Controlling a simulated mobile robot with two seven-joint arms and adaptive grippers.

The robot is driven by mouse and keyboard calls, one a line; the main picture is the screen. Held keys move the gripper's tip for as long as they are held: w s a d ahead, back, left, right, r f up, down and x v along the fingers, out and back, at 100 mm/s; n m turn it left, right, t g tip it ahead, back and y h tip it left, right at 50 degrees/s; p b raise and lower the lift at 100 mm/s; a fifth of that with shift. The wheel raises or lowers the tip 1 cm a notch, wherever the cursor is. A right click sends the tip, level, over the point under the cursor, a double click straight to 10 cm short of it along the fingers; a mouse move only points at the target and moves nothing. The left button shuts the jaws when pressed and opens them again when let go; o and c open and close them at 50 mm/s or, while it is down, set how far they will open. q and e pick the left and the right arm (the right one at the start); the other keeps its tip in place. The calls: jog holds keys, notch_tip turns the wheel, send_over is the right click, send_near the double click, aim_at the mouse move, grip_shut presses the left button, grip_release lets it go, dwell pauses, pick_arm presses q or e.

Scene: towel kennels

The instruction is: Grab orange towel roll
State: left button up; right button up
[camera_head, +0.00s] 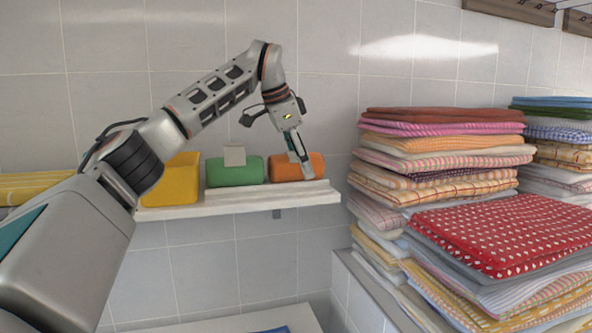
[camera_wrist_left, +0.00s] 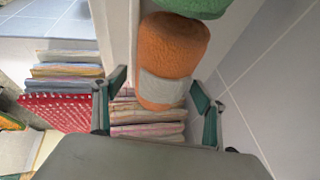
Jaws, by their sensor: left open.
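The orange towel roll (camera_head: 282,167) lies on the white shelf (camera_head: 240,203) against the tiled wall, at the shelf's right end. It also shows in the left wrist view (camera_wrist_left: 172,45), with a pale grey band around its lower part. My left gripper (camera_head: 300,166) is at the roll's right end in the head view, pointing down and partly covering it. In the left wrist view my left gripper (camera_wrist_left: 158,90) is open, with one finger on each side of the roll's banded end. Gaps show between fingers and roll. My right gripper is not in view.
Tall stacks of folded towels (camera_head: 445,140) stand to the right, with a red dotted towel (camera_head: 510,230) in front.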

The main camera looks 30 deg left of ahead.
pick_arm(q)
jog(key=shift+w+f, duration=0.1)
jog(key=shift+f, duration=0.15)
jog(key=shift+d, duration=0.1)
jog(key=c, duration=1.2)
jog(key=shift+r, duration=0.15)
jog(key=shift+c, duration=0.2)
